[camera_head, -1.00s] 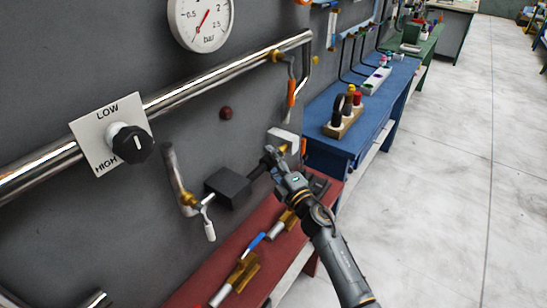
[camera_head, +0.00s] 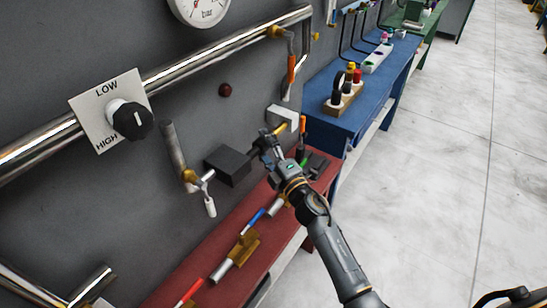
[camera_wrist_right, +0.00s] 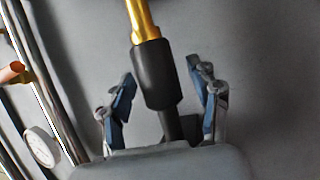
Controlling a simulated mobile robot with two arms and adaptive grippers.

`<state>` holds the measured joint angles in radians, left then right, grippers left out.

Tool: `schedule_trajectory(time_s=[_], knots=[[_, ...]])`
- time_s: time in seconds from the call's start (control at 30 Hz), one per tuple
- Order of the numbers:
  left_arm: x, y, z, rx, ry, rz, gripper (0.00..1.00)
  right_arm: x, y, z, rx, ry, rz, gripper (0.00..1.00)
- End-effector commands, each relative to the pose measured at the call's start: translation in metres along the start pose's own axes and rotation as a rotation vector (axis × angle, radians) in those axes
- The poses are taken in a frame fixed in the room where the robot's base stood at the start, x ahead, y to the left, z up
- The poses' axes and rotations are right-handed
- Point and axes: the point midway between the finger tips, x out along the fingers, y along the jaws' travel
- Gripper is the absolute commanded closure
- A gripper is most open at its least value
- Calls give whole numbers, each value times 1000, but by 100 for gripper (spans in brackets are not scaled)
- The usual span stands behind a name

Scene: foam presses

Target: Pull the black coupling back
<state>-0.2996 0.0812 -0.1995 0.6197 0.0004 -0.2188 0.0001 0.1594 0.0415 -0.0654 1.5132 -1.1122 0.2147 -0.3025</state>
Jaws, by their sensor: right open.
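The black coupling (camera_wrist_right: 153,75) is a dark sleeve on the end of a brass pipe (camera_wrist_right: 142,20) in the right wrist view. A thinner dark rod leads from it toward my palm. My right gripper (camera_wrist_right: 163,97) is open, with one blue-padded finger on each side of the coupling and visible gaps between. In the head view my right gripper (camera_head: 264,146) is between the dark block (camera_head: 229,164) and the white wall block (camera_head: 283,117) with its brass stub. There it largely hides the coupling. My left gripper is not in view.
A red bench (camera_head: 203,262) with valves and tools runs below along the grey wall. A lever valve (camera_head: 190,177) is left of the dark block. A LOW/HIGH knob (camera_head: 131,121), steel pipe and gauge (camera_head: 202,8) are up left.

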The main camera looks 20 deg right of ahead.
Motion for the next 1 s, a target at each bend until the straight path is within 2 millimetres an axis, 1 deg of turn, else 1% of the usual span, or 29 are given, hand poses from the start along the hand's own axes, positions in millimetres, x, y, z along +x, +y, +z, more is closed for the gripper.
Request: schedule_trajectory(time_s=[0.3, 0.4, 0.5, 0.6, 0.7, 1.0], knots=[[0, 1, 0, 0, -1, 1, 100, -64, -2, -2, 1, 2, -5, 38], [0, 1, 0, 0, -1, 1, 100, -83, -2, -2, 0, 1, -4, 38], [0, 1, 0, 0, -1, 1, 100, -97, -1, -2, 1, 2, -3, 38], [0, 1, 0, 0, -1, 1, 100, -107, -1, -2, -1, 2, -2, 38], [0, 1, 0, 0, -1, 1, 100, -112, -1, -2, 0, 2, -2, 38], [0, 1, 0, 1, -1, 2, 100, -113, 0, -2, 0, 2, -2, 38]])
